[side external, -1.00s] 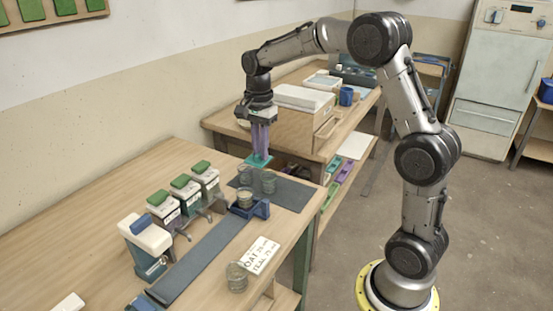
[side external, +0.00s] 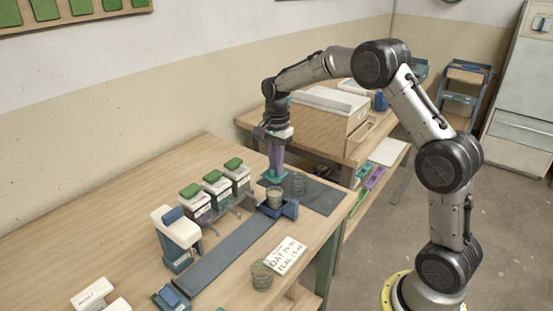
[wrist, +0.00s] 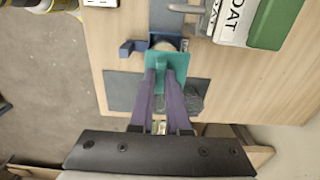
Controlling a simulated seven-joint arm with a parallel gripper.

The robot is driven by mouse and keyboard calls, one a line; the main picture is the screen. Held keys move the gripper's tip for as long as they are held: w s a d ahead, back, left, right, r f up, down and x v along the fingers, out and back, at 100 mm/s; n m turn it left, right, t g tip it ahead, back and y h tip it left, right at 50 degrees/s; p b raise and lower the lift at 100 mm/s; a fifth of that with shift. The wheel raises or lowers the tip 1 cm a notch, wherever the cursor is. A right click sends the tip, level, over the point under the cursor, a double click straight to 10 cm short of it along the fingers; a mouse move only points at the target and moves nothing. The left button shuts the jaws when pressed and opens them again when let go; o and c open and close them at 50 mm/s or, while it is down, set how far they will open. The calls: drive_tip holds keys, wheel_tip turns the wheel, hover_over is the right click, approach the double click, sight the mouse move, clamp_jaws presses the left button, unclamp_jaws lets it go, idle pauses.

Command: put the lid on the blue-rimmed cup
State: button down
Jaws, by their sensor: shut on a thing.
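My gripper (side external: 276,162) has purple fingers pointing down, shut on the teal lid (side external: 276,176), which is over the dark mat. The lid also shows in the wrist view (wrist: 170,80), hiding what is under it. A glass cup (side external: 275,197) sits in the blue holder, just in front of the lid in the side view. Another cup (side external: 299,184) stands on the mat to the right; it also shows in the wrist view (wrist: 194,103). A third cup (side external: 262,275) stands near the table's front edge. I cannot make out which rim is blue, or whether the lid touches a cup.
The blue holder (side external: 291,208) ends a dark track (side external: 225,252). Several green-topped dispensers (side external: 237,177) stand left of it, with a white-and-blue device (side external: 177,238). A written card (side external: 286,256) lies right of the track.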

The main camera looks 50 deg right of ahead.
sight(276, 180)
drive_tip(key=shift+f, duration=2.75)
drive_tip(key=shift+f, duration=0.25)
drive_tip(key=c, duration=0.8)
unclamp_jaws()
drive_tip(key=shift+r, duration=3.5)
